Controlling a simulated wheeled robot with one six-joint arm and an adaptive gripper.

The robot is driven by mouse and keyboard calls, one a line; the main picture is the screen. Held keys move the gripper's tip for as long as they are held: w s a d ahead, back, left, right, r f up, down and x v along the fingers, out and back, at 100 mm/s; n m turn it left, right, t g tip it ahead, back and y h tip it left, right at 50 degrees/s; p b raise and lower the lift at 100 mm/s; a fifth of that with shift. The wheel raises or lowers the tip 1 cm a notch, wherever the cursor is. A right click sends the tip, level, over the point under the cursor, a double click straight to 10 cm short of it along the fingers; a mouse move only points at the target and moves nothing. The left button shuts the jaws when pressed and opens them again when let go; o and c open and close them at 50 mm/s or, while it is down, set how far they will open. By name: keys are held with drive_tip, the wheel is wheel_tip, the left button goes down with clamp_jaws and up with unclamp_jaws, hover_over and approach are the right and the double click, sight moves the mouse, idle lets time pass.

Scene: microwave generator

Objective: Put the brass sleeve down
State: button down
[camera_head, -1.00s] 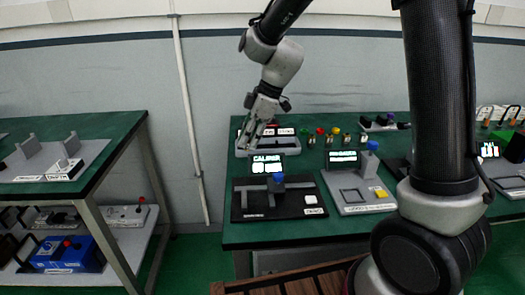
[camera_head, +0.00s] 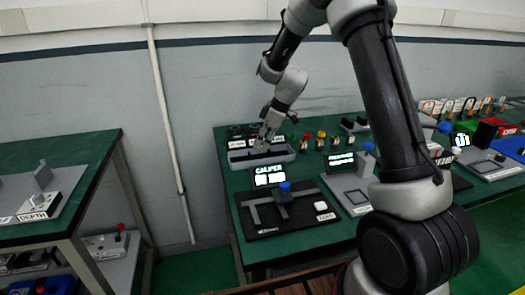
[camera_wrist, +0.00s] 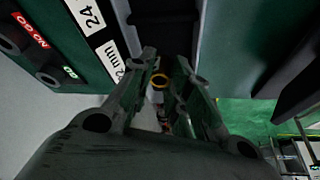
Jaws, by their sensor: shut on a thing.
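My gripper (camera_head: 264,143) points down at the grey bin (camera_head: 283,158) at the back left of the green table. The sleeve is too small to make out in the head view. Labels reading "24" and "22 mm" (camera_wrist: 91,14) lie to the upper left of the fingers in the wrist view. I cannot tell whether the sleeve touches a surface.
A black caliper stand (camera_head: 262,222) with a lit screen (camera_head: 268,177) stands nearer on the table. A grey gauge stand (camera_head: 352,187) is to its right. Several coloured knobbed plugs (camera_head: 320,141) stand right of the bin. Another bench (camera_head: 80,150) is at the left.

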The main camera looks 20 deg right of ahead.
drive_tip(key=shift+f, duration=1.6)
drive_tip(key=c, duration=1.6)
unclamp_jaws()
drive_tip(key=shift+f, duration=0.15)
drive_tip(key=v, duration=1.2)
drive_tip(key=s+d+r+m+t+h, duration=0.1)
drive_tip(key=s+d+r+m, duration=0.15)
drive_tip(key=s+r, duration=0.45)
drive_tip(key=s+d+r+m+h, duration=0.1)
drive_tip(key=s+d+r+m, duration=0.2)
drive_tip(key=s, duration=0.6)
drive_tip(key=s+d+m, duration=0.1)
drive_tip(key=s+m, duration=0.1)
drive_tip(key=s, duration=0.4)
drive_tip(key=s+d+m+t+h, duration=0.1)
drive_tip(key=s+d+m, duration=0.1)
drive_tip(key=s, duration=0.4)
drive_tip(key=s+d+r+m+h, duration=0.1)
drive_tip(key=s+m, duration=0.3)
drive_tip(key=s, duration=0.3)
drive_tip(key=shift+d+r, duration=0.15)
drive_tip(key=shift+d, duration=0.25)
